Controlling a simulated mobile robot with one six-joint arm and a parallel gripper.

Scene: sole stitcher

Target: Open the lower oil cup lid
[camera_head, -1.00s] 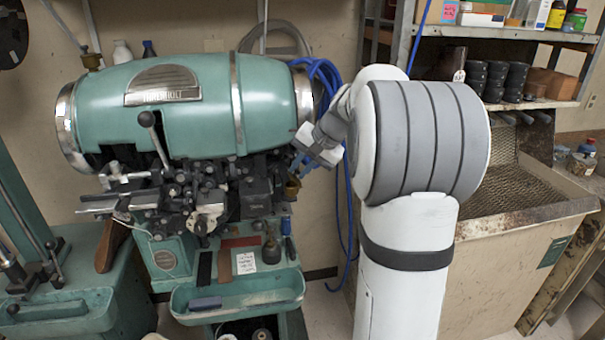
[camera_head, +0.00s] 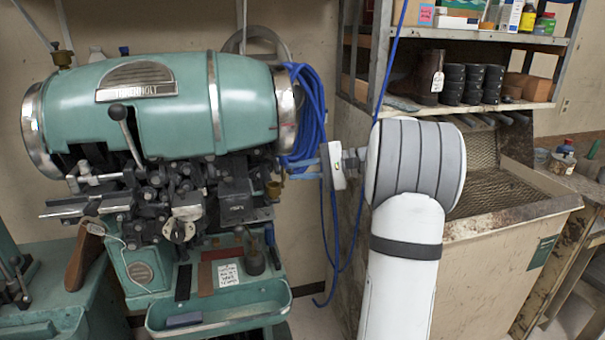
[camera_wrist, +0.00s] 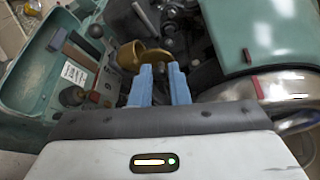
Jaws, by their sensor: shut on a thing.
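The lower oil cup (camera_head: 273,189) is a small brass cup at the right end of the green stitcher, below its drum. It also shows in the wrist view (camera_wrist: 127,57), just beyond my fingertips. Its brass lid (camera_wrist: 154,56) is a rounded piece at the right of the cup, at the tips of my blue fingers. My gripper (camera_head: 287,176) reaches in from the right; it also shows in the wrist view (camera_wrist: 159,69). The fingers are shut on the lid with a gap between them. Their tips partly hide the contact, and I cannot tell the lid's exact tilt.
A coiled blue hose (camera_head: 308,110) hangs close above and behind my gripper. The green drum (camera_head: 180,105) overhangs the cup. A shelf unit (camera_head: 490,32) and a bin (camera_head: 500,250) stand right.

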